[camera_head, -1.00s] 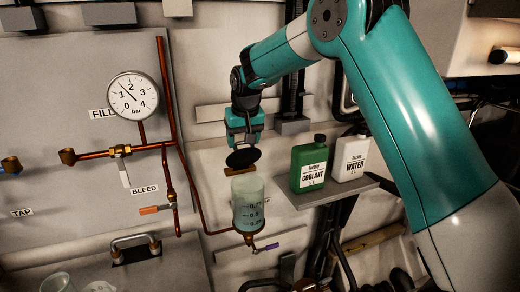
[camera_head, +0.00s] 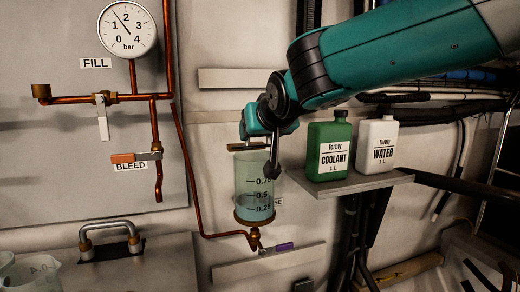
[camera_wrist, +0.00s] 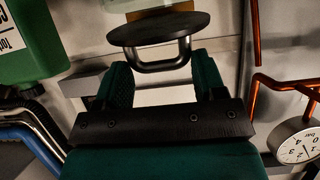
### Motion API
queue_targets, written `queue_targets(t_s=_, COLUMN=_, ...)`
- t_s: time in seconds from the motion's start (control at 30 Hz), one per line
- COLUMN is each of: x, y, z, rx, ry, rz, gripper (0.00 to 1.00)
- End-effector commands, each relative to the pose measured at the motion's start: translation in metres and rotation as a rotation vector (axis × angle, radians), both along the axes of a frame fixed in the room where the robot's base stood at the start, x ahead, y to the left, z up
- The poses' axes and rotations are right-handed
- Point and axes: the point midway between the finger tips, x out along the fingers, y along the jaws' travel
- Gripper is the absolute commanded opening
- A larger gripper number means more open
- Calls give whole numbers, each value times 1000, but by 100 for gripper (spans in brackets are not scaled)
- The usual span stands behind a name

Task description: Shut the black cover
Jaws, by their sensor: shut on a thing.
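The black cover (camera_wrist: 160,28) is a round dark disc with a bent metal handle (camera_wrist: 150,65) in the wrist view. My gripper (camera_wrist: 163,78) has its green fingers on either side of this handle and is shut on it. In the head view, my gripper (camera_head: 258,132) is above the clear graduated cup (camera_head: 254,190), which holds pale liquid in its lower part. A dark piece (camera_head: 273,165) hangs by the cup's right rim, probably the cover edge-on. I cannot tell its exact tilt or whether it touches the rim.
The green coolant bottle (camera_head: 328,148) and white water bottle (camera_head: 377,143) stand on a shelf (camera_head: 352,184) right of the cup. Copper pipes (camera_head: 165,60) and a pressure gauge (camera_head: 127,28) are on the left. A purple-handled valve (camera_head: 277,247) is below the cup.

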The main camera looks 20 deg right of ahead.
Motion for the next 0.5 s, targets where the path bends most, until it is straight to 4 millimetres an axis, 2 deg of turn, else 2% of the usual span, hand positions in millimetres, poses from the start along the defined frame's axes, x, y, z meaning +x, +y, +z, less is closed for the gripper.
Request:
queue_targets(t_s=0.03, x=-2, y=-3, z=-11, rx=-2, ry=3, rz=-7, gripper=21)
queue_targets(t_s=0.1, x=-4, y=-3, z=-16, rx=-2, ry=9, rz=-7, gripper=22)
queue_targets(t_s=0.5, x=-11, y=-4, z=-33, rx=-5, ry=21, rz=-10, gripper=21)
